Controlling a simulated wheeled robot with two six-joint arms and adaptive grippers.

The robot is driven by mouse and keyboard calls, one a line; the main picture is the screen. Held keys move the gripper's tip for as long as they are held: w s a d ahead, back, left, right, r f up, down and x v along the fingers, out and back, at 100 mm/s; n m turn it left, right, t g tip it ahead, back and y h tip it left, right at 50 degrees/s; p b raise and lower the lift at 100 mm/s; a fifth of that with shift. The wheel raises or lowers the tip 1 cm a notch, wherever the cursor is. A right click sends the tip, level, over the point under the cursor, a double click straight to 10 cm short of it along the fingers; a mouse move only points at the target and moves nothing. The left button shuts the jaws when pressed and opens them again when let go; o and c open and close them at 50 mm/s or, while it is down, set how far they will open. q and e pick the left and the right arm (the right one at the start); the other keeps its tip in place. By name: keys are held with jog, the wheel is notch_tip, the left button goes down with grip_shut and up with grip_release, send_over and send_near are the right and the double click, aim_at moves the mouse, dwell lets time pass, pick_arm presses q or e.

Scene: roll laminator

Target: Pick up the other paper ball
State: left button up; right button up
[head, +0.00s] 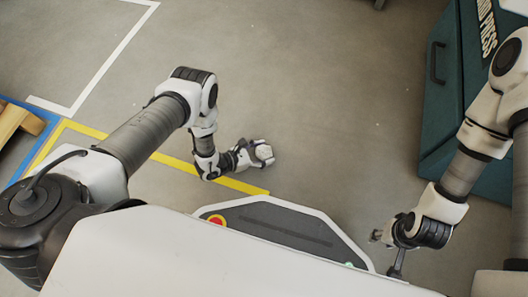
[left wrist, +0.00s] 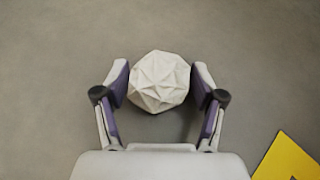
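A white, faceted paper ball (left wrist: 159,82) sits between the two purple-padded fingers of my left gripper (left wrist: 160,86) in the left wrist view. The fingers stand on either side of it, with a thin gap showing at the right finger; firm contact is not visible. In the head view the ball (head: 264,153) is at the end of my left gripper (head: 252,154), low over the grey floor. My right gripper (head: 380,236) is at the lower right of the head view, small and partly hidden by its wrist; its fingers cannot be made out.
Yellow floor tape (head: 170,162) runs beside my left gripper; its corner shows in the left wrist view (left wrist: 287,160). A dark green machine (head: 460,110) stands at the right. A wooden object (head: 22,122) lies at far left. The central floor is clear.

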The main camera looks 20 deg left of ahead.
pick_arm(q)
jog(key=shift+c, duration=1.2)
